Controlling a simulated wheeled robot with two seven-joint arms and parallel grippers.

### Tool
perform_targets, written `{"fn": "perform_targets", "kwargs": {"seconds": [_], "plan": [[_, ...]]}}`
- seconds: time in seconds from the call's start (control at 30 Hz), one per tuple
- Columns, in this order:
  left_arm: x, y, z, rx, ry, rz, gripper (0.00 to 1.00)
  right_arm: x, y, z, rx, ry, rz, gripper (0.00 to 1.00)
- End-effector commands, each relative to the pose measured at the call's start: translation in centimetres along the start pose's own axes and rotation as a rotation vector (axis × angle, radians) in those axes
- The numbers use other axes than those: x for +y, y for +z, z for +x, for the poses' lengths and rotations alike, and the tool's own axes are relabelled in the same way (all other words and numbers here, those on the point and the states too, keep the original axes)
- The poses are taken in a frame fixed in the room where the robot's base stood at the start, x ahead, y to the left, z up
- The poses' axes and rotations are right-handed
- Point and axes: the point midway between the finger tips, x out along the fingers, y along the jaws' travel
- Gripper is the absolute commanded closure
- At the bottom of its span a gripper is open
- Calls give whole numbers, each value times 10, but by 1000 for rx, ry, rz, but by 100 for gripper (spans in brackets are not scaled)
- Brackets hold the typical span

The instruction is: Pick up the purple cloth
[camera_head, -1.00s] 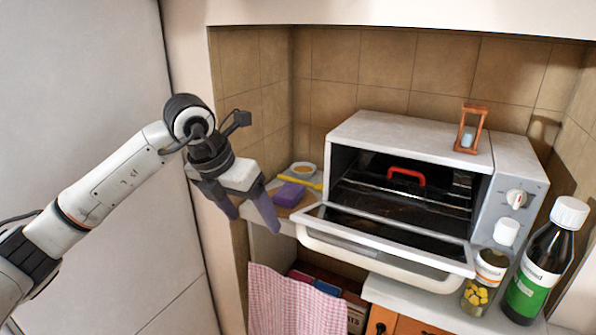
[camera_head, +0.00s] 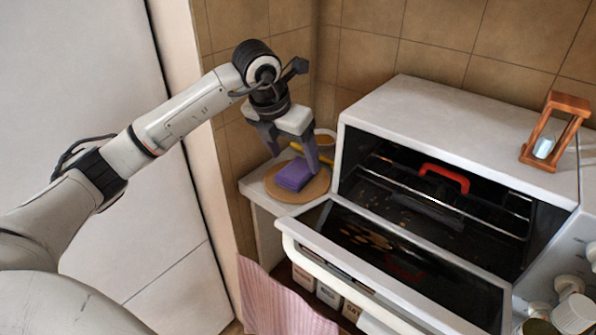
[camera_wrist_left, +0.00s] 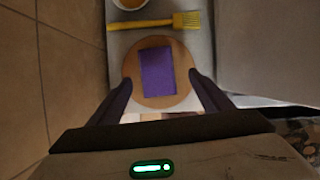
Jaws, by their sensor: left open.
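The purple cloth (camera_head: 294,175) is a small folded block lying on a round tan board (camera_head: 313,191) on the counter left of the oven. In the left wrist view the cloth (camera_wrist_left: 157,71) lies flat on the round board (camera_wrist_left: 180,97), ahead of and between the fingers. My left gripper (camera_head: 295,160) is open and empty, pointing down over the board. In the left wrist view its two fingers (camera_wrist_left: 157,92) flank the lower part of the board. The gap in height between fingertips and cloth is hard to tell. My right gripper is not in view.
A toaster oven (camera_head: 450,120) with its door (camera_head: 390,262) lowered stands close at the right. A yellow brush (camera_wrist_left: 150,24) and a bowl (camera_wrist_left: 130,4) lie beyond the board. The tiled wall (camera_head: 240,75) is close at the left and back. A pink checked towel (camera_head: 275,303) hangs below.

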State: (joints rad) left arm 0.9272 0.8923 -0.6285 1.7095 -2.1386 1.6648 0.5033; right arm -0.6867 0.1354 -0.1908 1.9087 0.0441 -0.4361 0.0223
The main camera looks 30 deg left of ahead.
Motion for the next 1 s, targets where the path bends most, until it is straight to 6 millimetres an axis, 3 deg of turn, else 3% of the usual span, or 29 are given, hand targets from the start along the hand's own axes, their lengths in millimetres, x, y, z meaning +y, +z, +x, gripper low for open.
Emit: {"fn": "perform_targets", "kwargs": {"seconds": [0.4,1.0], "plan": [[6,-3,50,2,-1,0,27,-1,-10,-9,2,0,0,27],[6,-5,55,1,0,1,27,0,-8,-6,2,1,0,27]]}}
